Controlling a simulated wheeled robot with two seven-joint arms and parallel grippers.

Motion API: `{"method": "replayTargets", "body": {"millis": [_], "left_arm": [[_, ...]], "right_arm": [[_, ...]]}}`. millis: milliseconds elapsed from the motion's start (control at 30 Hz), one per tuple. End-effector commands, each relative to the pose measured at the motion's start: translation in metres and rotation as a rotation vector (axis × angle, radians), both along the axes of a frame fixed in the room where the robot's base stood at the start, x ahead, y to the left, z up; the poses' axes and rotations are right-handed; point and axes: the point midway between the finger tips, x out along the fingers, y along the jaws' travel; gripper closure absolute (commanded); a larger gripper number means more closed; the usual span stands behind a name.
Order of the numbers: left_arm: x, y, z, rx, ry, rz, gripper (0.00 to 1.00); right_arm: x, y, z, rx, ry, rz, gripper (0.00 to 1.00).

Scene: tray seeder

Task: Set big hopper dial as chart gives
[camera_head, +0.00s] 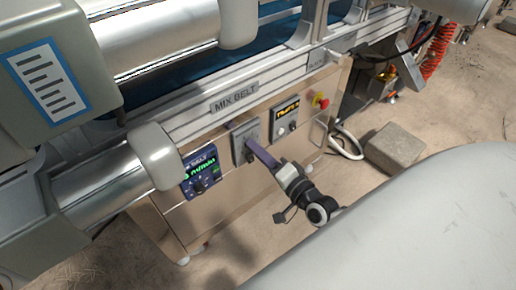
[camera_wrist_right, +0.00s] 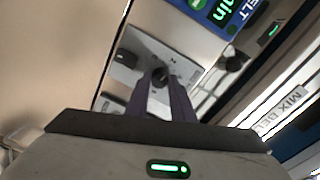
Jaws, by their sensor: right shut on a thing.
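My right gripper (camera_head: 256,150) reaches the grey dial plate (camera_head: 238,157) on the beige machine front, below the MIX BELT sign (camera_head: 235,97). In the right wrist view its two purple fingers (camera_wrist_right: 160,92) are shut on a small dark dial knob (camera_wrist_right: 161,74) on the grey plate (camera_wrist_right: 136,50). In the head view the fingers hide this knob. I cannot read any marks around it or tell which hopper it serves. No readable chart shows. My left gripper is not in view.
Left of the plate is a blue belt panel (camera_head: 187,182) with a green readout and knobs. To the right are a yellow-lit display (camera_head: 287,112) and a red button (camera_head: 320,100). A stone block (camera_head: 396,147) lies on the floor at right.

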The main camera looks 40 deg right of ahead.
Motion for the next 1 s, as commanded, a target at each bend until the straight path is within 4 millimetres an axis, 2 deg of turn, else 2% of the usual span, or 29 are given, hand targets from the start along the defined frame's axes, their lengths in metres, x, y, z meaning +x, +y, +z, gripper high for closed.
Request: {"method": "replayTargets", "body": {"millis": [267, 600, 833, 1000], "left_arm": [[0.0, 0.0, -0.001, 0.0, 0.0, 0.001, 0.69], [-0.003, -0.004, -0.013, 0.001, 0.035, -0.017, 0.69], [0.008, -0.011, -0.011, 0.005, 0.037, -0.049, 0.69], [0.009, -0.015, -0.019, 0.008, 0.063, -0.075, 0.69]], "right_arm": [[0.0, -0.001, -0.001, 0.262, 0.021, 0.001, 1.0], [0.0, -0.001, -0.002, 0.583, 0.047, 0.002, 1.0], [0.0, -0.002, -0.002, 0.802, 0.063, 0.001, 1.0], [0.0, -0.002, -0.003, 0.963, 0.075, 0.001, 1.0]]}}
